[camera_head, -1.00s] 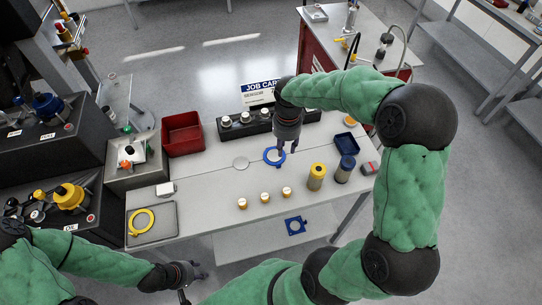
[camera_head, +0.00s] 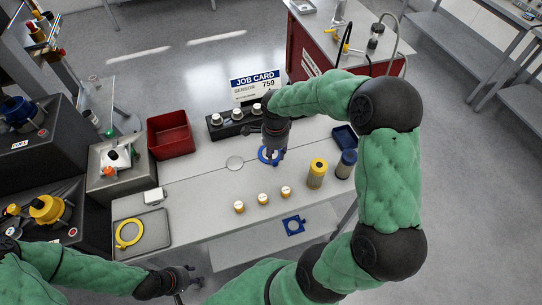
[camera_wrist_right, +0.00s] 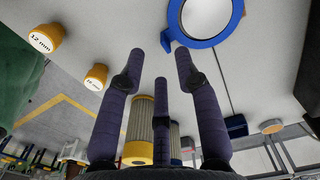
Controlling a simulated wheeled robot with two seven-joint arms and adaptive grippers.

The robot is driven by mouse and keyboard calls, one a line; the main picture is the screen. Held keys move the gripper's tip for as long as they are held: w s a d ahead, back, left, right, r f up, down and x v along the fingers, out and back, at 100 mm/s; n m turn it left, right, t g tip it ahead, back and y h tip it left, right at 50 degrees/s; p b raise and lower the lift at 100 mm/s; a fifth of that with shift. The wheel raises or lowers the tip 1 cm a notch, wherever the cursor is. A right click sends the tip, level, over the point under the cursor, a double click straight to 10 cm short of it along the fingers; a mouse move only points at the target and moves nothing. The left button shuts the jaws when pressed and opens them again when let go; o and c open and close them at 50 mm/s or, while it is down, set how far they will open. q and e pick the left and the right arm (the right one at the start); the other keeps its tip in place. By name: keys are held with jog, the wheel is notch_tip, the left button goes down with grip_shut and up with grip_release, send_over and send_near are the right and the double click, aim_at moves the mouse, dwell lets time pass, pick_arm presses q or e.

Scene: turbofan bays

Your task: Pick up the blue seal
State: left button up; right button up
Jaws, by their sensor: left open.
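The blue seal, a flat blue ring (camera_head: 262,157), lies on the grey table top, partly hidden behind my right gripper in the head view. In the right wrist view the ring (camera_wrist_right: 200,43) is at the top, just beyond the fingertips, cut off by the frame edge. My right gripper (camera_head: 272,158) points down over the ring; its fingers (camera_wrist_right: 160,62) are spread apart with nothing between them. I cannot tell whether they touch the ring. My left gripper (camera_head: 192,280) is open and empty, low at the table's front, away from the seal.
A black block (camera_head: 236,127) lies behind. A yellow ring (camera_head: 128,233) sits on a tray at left.

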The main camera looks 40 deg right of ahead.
aim_at(274, 160)
jog(key=f, duration=0.5)
jog(key=shift+w+f+b, duration=0.1)
jog(key=shift+w+b, duration=0.15)
jog(key=shift+b, duration=0.1)
grip_shut()
